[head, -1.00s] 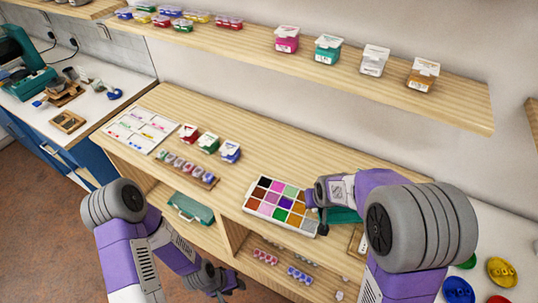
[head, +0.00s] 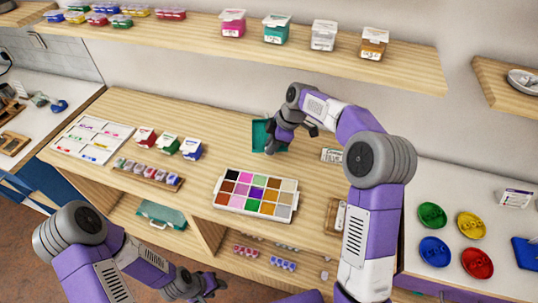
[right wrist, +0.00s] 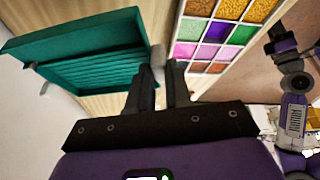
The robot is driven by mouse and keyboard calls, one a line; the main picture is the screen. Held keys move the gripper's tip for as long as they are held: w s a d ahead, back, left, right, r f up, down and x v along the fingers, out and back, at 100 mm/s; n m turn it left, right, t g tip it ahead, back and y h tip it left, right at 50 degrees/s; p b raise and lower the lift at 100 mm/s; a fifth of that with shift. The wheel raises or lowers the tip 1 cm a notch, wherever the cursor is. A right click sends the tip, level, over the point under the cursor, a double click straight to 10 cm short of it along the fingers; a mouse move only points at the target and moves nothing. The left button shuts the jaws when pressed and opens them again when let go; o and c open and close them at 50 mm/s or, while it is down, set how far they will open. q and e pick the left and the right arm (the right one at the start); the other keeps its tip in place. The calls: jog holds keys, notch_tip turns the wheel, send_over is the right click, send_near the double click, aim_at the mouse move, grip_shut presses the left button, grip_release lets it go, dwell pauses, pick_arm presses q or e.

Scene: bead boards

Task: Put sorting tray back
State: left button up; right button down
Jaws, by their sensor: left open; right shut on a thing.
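The teal sorting tray (head: 259,134), with a ridged floor, is at the back of the wooden bench, partly hidden by my right gripper (head: 271,147). The tray fills the upper left of the right wrist view (right wrist: 90,68). There my right gripper (right wrist: 160,76) is shut at the tray's edge, on a small pale grip. I cannot tell whether the tray touches the bench. My left gripper (head: 207,286) is low at the front of the bench, open and empty, away from the tray.
A white compartment box of coloured beads (head: 226,202) lies at the bench's front. A wooden rack of small jars (head: 150,177), lidded boxes (head: 167,145) and a white board (head: 63,140) stand left. A small labelled box (head: 331,155) is right of the tray. A shelf (head: 390,74) hangs above.

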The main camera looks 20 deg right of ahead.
jog(key=shift+w+d+f, duration=0.1)
jog(key=shift+d, duration=0.05)
notch_tip(320, 180, down, 9)
jog(key=shift+f+b, duration=0.2)
jog(key=shift+b, duration=0.6)
jog(key=shift+f, duration=0.2)
jog(key=c, duration=1.3)
grip_release()
jog(key=shift+c, duration=0.2)
jog(key=shift+r, duration=0.1)
